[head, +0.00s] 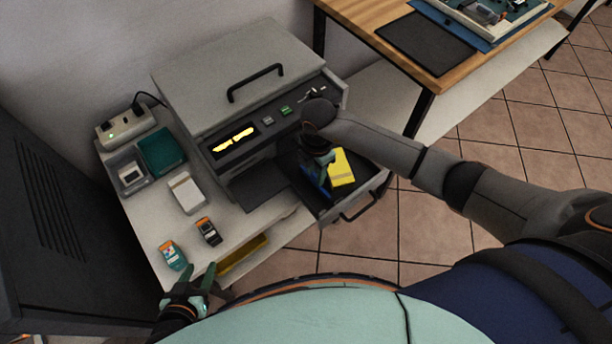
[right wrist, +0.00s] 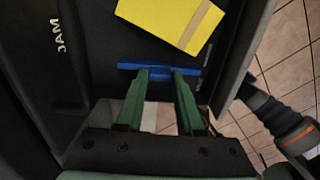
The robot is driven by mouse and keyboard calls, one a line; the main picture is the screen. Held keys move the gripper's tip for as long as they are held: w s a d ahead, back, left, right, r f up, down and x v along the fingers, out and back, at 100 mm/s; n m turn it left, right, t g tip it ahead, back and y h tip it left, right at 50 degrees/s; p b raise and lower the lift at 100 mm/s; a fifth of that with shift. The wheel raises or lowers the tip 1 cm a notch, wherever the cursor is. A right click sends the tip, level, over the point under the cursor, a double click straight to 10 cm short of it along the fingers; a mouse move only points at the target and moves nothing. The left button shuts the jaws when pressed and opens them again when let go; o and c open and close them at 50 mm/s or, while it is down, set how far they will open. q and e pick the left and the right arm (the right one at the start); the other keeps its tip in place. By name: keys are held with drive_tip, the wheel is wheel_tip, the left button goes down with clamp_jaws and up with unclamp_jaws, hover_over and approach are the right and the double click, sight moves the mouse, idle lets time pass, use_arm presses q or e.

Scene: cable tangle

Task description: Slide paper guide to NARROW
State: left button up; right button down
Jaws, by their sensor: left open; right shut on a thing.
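The printer's (head: 235,75) paper drawer (head: 372,188) is pulled out at its front right. A yellow pad or paper stack (head: 341,167) with a tan band lies in it, and it also shows in the right wrist view (right wrist: 165,20). The blue paper guide (right wrist: 127,67) is a low bar beside the pad, with a small gap between them. My right gripper (right wrist: 161,74) is shut on the guide's middle, and in the head view the wrist partly hides it. My left gripper (head: 203,275) is open and empty near the cabinet top's front edge.
Two orange-labelled cartridges (head: 172,255) (head: 208,231), a white box (head: 187,192) and small bins (head: 160,152) stand left of the printer. A power strip (head: 125,125) is behind them. A wooden table (head: 365,20) stands at the upper right. The word "JAM" is on a dark panel in the wrist view.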

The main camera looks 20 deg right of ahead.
drive_tip(key=shift+w+d, duration=0.3)
drive_tip(key=shift+d, duration=0.45)
drive_tip(key=shift+w+d, duration=0.3)
drive_tip(key=shift+d, duration=0.4)
drive_tip(key=c, duration=0.5)
unclamp_jaws()
wheel_tip(320, 180, up, 13)
drive_tip(key=shift+f+p, duration=0.2)
drive_tip(key=shift+p, duration=0.25)
